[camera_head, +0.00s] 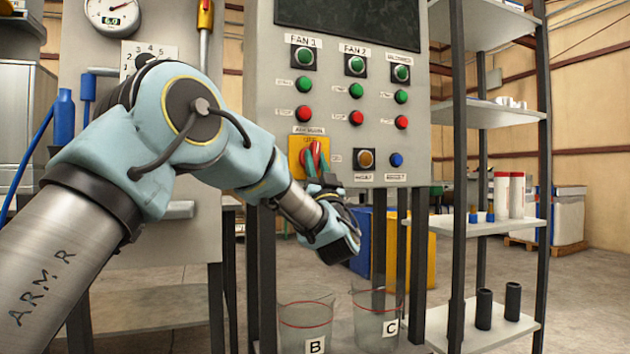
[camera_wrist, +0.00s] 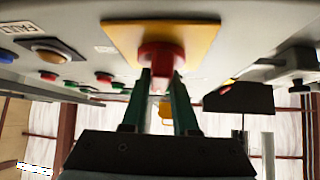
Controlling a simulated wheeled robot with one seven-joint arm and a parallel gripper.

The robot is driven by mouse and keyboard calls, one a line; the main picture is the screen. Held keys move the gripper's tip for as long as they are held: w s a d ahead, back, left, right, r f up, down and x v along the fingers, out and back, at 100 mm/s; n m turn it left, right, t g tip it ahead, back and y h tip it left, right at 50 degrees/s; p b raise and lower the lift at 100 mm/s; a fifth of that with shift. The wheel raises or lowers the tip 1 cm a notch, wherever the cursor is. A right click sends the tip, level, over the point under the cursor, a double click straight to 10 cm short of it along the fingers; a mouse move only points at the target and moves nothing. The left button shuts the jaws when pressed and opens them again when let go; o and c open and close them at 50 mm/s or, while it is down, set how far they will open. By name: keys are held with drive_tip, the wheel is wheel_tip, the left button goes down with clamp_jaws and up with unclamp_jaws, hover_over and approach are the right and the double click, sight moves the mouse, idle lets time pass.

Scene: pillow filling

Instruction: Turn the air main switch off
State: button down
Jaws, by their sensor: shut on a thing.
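The air main switch is a red knob (camera_head: 315,150) on a yellow square plate (camera_head: 295,148), low on the left of the grey control panel. My gripper (camera_head: 317,168) reaches it from the lower right, with its green fingers at the knob. In the wrist view the fingers (camera_wrist: 161,78) are shut on the red knob (camera_wrist: 160,53), one on each side, below the yellow plate (camera_wrist: 195,37). The fingers partly cover the knob in the head view, and I cannot tell its exact turned position.
The grey panel (camera_head: 270,85) also carries green and red buttons, an orange button (camera_head: 366,159) and a blue button (camera_head: 397,159) right of the switch. Clear containers B (camera_head: 305,315) and C (camera_head: 376,302) stand below my gripper. A shelf rack (camera_head: 484,227) stands at right.

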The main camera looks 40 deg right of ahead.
drive_tip(key=shift+f+n+t+y+b, duration=0.15)
drive_tip(key=shift+n+t+y+b, duration=0.6)
drive_tip(key=shift+n+y, duration=1.15)
drive_tip(key=shift+n, duration=0.3)
drive_tip(key=c, duration=0.7)
unclamp_jaws()
drive_tip(key=v, duration=1)
drive_tip(key=shift+s+f, duration=0.2)
drive_tip(key=shift+f, duration=0.05)
